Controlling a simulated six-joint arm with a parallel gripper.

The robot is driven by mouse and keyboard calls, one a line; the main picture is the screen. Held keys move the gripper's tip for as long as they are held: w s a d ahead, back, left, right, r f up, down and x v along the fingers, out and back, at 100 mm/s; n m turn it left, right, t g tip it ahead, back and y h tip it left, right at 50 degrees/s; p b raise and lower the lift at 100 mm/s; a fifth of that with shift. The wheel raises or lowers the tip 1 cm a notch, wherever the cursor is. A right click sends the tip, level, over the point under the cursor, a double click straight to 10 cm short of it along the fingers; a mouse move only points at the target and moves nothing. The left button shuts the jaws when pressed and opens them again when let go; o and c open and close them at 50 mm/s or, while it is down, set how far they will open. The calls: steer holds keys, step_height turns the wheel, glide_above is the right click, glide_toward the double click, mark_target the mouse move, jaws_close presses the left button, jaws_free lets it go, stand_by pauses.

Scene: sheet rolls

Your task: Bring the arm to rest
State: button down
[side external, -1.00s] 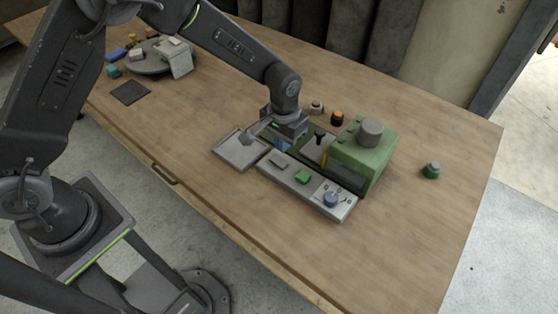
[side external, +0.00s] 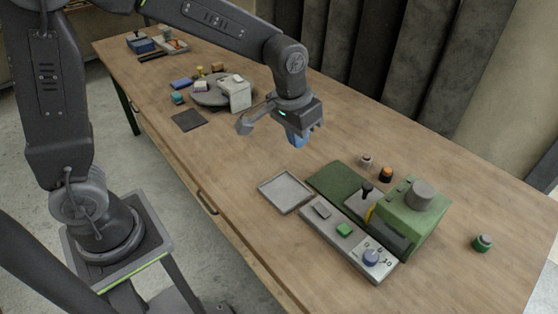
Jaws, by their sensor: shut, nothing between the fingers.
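My gripper (side external: 297,140) hangs in the air above the wooden table (side external: 225,160), pointing down. Its blue fingertips are together with nothing held. A grey part juts out to its left. In the picture it is up and left of the green machine (side external: 413,220) and right of the grey turntable (side external: 211,99). It is clear of both. My arm reaches in from the upper left.
A control panel (side external: 323,210) with a green button and blue knob fronts the machine. A shallow grey tray (side external: 285,193) lies beside it. A dark square mat (side external: 188,120) lies left. A green-and-grey knob (side external: 483,243) stands right. Dark rolls (side external: 400,65) stand behind.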

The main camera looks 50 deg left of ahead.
steer(key=s+a+r+t, duration=0.1)
steer(key=s+a+r, duration=0.2)
steer(key=s, duration=0.6)
steer(key=s+a+r+t, duration=0.2)
steer(key=s+r, duration=0.3)
steer(key=s, duration=0.4)
steer(key=shift+a+r+t, duration=0.15)
steer(key=shift+a+t, duration=0.15)
steer(key=shift+a, duration=0.6)
